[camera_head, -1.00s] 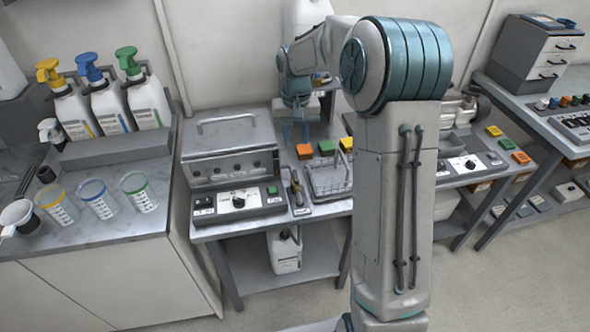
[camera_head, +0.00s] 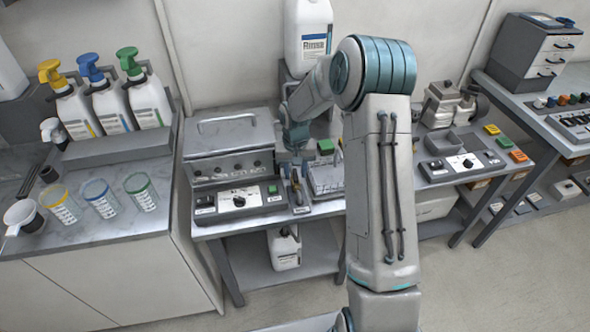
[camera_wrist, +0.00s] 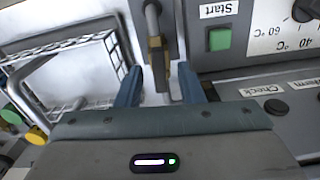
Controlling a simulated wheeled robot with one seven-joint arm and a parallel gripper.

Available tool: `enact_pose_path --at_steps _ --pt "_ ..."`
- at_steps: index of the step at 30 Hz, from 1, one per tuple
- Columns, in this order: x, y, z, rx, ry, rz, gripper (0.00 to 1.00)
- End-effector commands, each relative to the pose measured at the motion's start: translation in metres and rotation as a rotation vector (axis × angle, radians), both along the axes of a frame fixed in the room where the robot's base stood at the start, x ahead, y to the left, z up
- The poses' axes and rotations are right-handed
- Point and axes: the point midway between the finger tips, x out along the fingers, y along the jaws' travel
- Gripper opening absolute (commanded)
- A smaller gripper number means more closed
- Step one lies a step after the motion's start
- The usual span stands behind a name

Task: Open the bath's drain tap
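The bath (camera_head: 228,137) is a grey metal box with a handled lid, left of my arm in the head view. Its control panel (camera_head: 262,200) has a dial and a green Start button. The drain tap (camera_head: 297,197) is at the panel's right side. In the wrist view the tap (camera_wrist: 156,48) is a grey pipe with a brass-coloured fitting and a narrow piece pointing toward me. My gripper (camera_wrist: 160,88) is open, with one blue finger on each side of that piece. I cannot tell whether the fingers touch it. My gripper also shows in the head view (camera_head: 293,158), above the tap.
A wire basket (camera_head: 327,178) stands close to the tap's right; it also shows in the wrist view (camera_wrist: 75,62). A white canister (camera_head: 285,250) sits on the shelf below. A large Rinse bottle (camera_head: 308,38) stands at the back.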

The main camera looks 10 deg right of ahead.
Motion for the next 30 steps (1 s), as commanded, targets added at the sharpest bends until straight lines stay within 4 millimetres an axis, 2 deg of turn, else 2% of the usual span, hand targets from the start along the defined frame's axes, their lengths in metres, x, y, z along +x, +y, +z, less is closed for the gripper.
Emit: enact_pose_path --at_steps 4,5,8,9,21,29,30 --pt "0.0000 -0.0002 0.0000 0.000 0.000 0.000 0.35" --pt "0.0000 -0.0002 0.0001 0.000 0.000 0.000 0.32" --pt "0.0000 -0.0003 0.0002 0.000 0.000 0.000 0.04" --pt "0.0000 -0.0003 0.0003 0.000 0.000 -0.001 0.00" --pt "0.0003 -0.0002 0.0002 -0.001 -0.001 0.098 0.00" --pt "0.0004 -0.0001 0.0010 -0.001 -0.001 0.104 0.00" --pt "0.0004 -0.0001 0.0010 -0.001 -0.001 0.104 0.21"
